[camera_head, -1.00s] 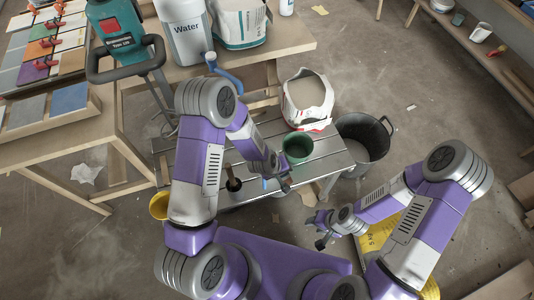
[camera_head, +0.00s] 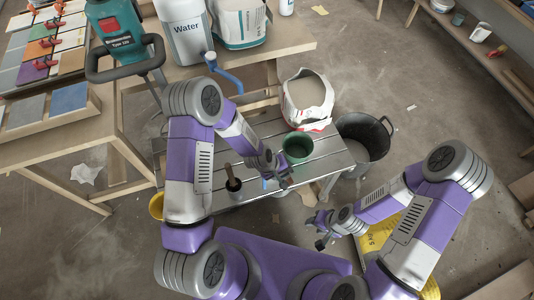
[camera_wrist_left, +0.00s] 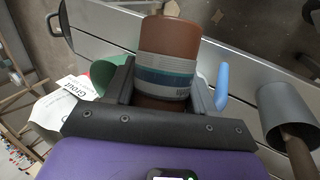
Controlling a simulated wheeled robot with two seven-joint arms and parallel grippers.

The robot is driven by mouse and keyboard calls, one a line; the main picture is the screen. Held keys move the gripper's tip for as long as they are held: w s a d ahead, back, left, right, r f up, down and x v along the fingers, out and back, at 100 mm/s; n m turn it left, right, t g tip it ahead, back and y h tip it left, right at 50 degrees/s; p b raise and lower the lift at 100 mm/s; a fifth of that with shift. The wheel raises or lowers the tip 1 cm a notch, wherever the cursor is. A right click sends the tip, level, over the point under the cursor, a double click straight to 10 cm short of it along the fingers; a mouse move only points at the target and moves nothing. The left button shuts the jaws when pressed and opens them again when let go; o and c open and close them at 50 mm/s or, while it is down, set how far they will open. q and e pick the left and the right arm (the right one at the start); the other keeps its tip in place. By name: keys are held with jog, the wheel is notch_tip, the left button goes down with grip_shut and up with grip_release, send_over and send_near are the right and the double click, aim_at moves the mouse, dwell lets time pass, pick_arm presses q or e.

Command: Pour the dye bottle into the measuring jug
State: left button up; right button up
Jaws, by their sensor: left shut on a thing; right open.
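My left gripper (camera_wrist_left: 160,92) is shut on the dye bottle (camera_wrist_left: 168,45), a brown bottle with a grey, teal and blue banded label. In the head view my left gripper (camera_head: 282,178) is over the slatted metal bench, and its arm largely hides the bottle. A blue handle-like piece (camera_wrist_left: 222,84) shows just right of the bottle in the wrist view. I cannot tell whether it belongs to the measuring jug, and no jug is clearly visible. My right gripper (camera_head: 316,232) is open and empty, in front of the bench.
A green pot (camera_head: 298,147) and an open grout bag (camera_head: 307,98) stand on the bench (camera_head: 325,165). A grey cup with a wooden-handled tool (camera_head: 233,184) stands left of my left gripper. A black bucket (camera_head: 365,140) is to the right. A water canister (camera_head: 187,40) stands behind.

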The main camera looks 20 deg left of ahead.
dwell(0.3)
pick_arm(q)
jog(key=shift+w+a+r+n+g+h, duration=0.35)
jog(key=shift+r+g+h, duration=0.2)
jog(key=shift+g+h, duration=0.2)
dwell(0.5)
jog(key=shift+r+n+g+h, duration=0.25)
jog(key=shift+r+g+h, duration=0.75)
jog(key=shift+h, duration=0.25)
dwell(1.8)
jog(key=shift+w+a+r+n+g+h, duration=0.1)
jog(key=shift+r+n+g+h, duration=0.1)
jog(key=shift+r+g+h, duration=0.3)
jog(key=shift+w+a+r+n+g+h, duration=0.1)
jog(key=shift+r+n+g+h, duration=0.1)
jog(key=shift+r+g+h, duration=0.25)
dwell(2.5)
